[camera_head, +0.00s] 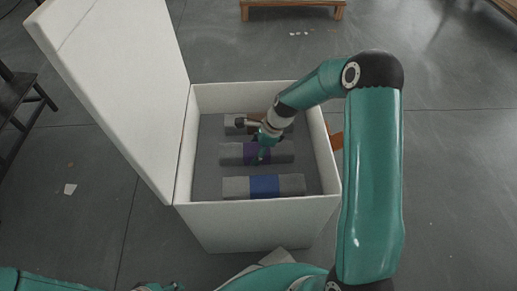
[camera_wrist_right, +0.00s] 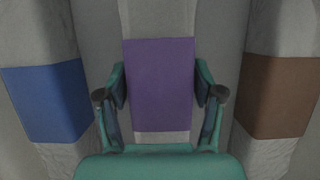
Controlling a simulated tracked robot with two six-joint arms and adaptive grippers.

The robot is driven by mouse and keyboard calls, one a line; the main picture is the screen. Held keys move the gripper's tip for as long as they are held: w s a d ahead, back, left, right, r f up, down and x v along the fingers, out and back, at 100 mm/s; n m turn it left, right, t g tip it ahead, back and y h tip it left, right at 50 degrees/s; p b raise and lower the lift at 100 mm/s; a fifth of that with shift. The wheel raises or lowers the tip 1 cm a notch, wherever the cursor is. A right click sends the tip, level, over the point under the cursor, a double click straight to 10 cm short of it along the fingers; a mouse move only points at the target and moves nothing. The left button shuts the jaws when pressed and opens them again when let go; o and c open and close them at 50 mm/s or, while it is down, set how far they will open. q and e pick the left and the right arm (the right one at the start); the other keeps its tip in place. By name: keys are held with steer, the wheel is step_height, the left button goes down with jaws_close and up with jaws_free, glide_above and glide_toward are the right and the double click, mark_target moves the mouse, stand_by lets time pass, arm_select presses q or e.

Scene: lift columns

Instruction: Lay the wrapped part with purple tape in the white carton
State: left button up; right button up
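The wrapped part with purple tape (camera_head: 230,154) lies inside the white carton (camera_head: 257,214), in the middle between two other wrapped parts. Its purple band (camera_wrist_right: 158,85) fills the centre of the right wrist view. My right gripper (camera_head: 260,157) reaches down into the carton over this band. My left gripper is not in view.
A wrapped part with blue tape (camera_head: 265,187) lies at the carton's near side, and one with brown tape (camera_head: 234,120) at the far side. The carton's tall lid (camera_head: 125,85) stands open on the left. A wooden bench (camera_head: 291,5) stands behind.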

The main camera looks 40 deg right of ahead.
steer(key=shift+o, duration=1.4)
steer(key=p+v, duration=0.4)
steer(key=v, duration=0.8)
steer(key=shift+s+r, duration=0.1)
steer(key=shift+s, duration=0.05)
